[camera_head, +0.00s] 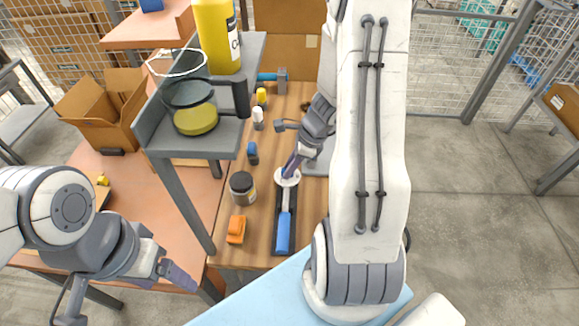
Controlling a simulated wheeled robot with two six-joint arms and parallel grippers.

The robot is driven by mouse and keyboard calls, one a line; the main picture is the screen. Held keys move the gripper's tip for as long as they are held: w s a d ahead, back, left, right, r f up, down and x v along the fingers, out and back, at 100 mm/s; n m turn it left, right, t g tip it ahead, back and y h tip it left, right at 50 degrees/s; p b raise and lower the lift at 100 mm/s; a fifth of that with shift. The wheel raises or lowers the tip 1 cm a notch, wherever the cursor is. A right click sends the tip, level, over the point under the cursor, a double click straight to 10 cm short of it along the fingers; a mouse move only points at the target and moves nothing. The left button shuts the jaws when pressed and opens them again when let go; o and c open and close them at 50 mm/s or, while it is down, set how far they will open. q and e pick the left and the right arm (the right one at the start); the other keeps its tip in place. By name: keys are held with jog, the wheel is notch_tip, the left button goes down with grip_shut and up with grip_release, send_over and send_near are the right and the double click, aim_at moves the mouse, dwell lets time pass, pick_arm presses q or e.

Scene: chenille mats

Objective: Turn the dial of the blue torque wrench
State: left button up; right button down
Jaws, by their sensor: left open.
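The blue torque wrench (283,232) lies lengthwise in a dark holder on the wooden work surface, its blue handle toward me. Its pale round dial end (287,179) is at the far end. My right gripper (291,168) comes down over the dial end, its purple fingers at or just above it. They partly cover the dial, and I cannot tell whether they touch or grip it. My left gripper (169,271) is open and empty at the lower left, away from the wrench.
A grey raised shelf (170,137) left of the wrench carries a glass jug (189,95) and a yellow canister (216,40). A dark jar (242,187), an orange block (236,229) and small bottles (252,153) stand close to the wrench. My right arm hides the surface's right side.

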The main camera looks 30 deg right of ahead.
jog(key=shift+n+p, duration=0.3)
jog(key=shift+r+n+g+y+p, duration=0.1)
jog(key=shift+n+g+y+p, duration=0.2)
jog(key=shift+n+g+p, duration=0.5)
jog(key=n+p, duration=0.1)
jog(key=n, duration=0.3)
jog(key=shift+w+g, duration=0.15)
jog(key=shift+g, duration=0.15)
jog(key=shift+n+g+p, duration=0.5)
jog(key=shift+n+p, duration=0.15)
jog(key=shift+n, duration=0.55)
jog(key=shift+w+n+g+p, duration=0.15)
jog(key=shift+n+g, duration=0.15)
jog(key=shift+n, duration=0.45)
jog(key=shift+n+g+p, duration=0.15)
jog(key=shift+n+g, duration=0.15)
jog(key=shift+n, duration=0.45)
jog(key=c, duration=0.8)
grip_release()
jog(key=shift+o, duration=0.2)
